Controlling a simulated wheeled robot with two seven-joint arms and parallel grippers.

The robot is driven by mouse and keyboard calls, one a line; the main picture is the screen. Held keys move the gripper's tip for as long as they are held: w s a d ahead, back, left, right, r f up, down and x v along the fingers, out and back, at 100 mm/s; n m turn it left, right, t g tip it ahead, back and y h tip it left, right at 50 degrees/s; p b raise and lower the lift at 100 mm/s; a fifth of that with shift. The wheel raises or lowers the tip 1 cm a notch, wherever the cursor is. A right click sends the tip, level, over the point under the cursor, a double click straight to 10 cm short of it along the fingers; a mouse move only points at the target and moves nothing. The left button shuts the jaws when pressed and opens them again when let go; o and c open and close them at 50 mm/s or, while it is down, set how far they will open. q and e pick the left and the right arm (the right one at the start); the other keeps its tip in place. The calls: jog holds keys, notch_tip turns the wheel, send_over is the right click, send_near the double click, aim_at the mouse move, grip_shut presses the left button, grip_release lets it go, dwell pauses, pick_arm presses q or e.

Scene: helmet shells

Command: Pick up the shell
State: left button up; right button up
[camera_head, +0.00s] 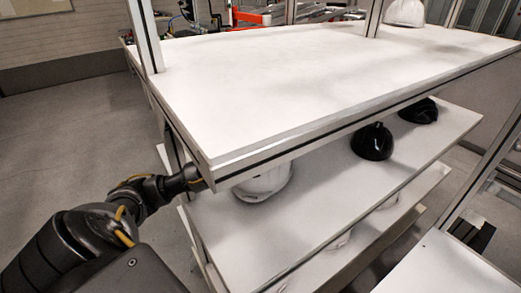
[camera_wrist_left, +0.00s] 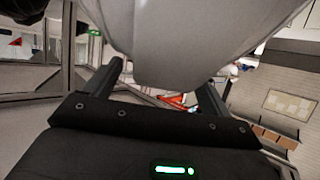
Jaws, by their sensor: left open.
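A white shell (camera_head: 265,184) sits on the middle shelf, its upper part hidden by the top shelf's front edge. My left arm reaches in from the left, and its wrist end is at the shelf corner, just left of this shell; the fingers are hidden there. In the left wrist view, my left gripper (camera_wrist_left: 162,75) is open. A large pale shell (camera_wrist_left: 185,35) fills the upper middle, with its rounded edge between or just beyond the two fingers. I cannot tell whether they touch it. My right gripper is not in view.
Two black shells, a nearer one (camera_head: 372,143) and a farther one (camera_head: 418,111), stand farther right on the middle shelf (camera_head: 330,195). Another white shell (camera_head: 404,12) is on the far end of the otherwise clear top shelf (camera_head: 270,90). The lower shelf holds partly hidden white shells (camera_head: 340,239).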

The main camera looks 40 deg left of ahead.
pick_arm(q)
jog(key=shift+s+d, duration=0.1)
jog(key=shift+s, duration=0.05)
grip_shut()
jog(key=shift+f, duration=0.1)
dwell(0.4)
